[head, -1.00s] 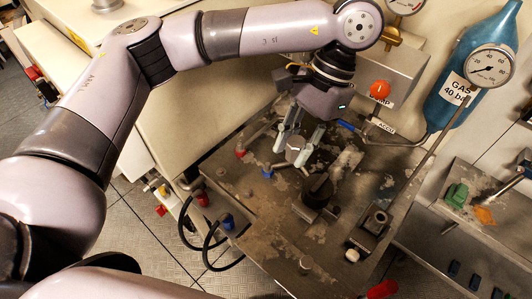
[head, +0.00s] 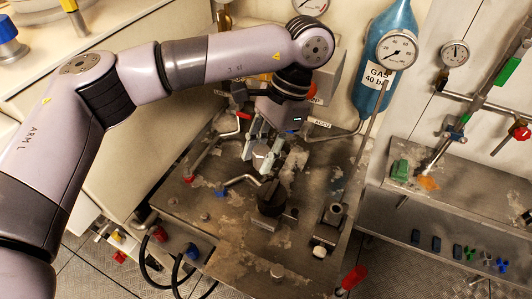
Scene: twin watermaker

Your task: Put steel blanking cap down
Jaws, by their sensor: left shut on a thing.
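My left gripper (head: 263,162) comes in from the upper left and points down over the worn metal worktop (head: 232,255). Its two pale fingers are shut on the steel blanking cap (head: 261,155), a small silver piece showing between them. The fingers partly cover the cap. I cannot tell whether the cap touches the surface below. A dark round fitting (head: 270,198) stands just in front of the gripper. My right gripper is not in view.
A blue-handled bent lever (head: 222,190) lies left of the dark fitting. A block with a round socket (head: 332,216) stands to the right. A blue gas bottle (head: 390,25) and a pressure gauge (head: 397,50) stand behind. Bare worktop lies at the front left.

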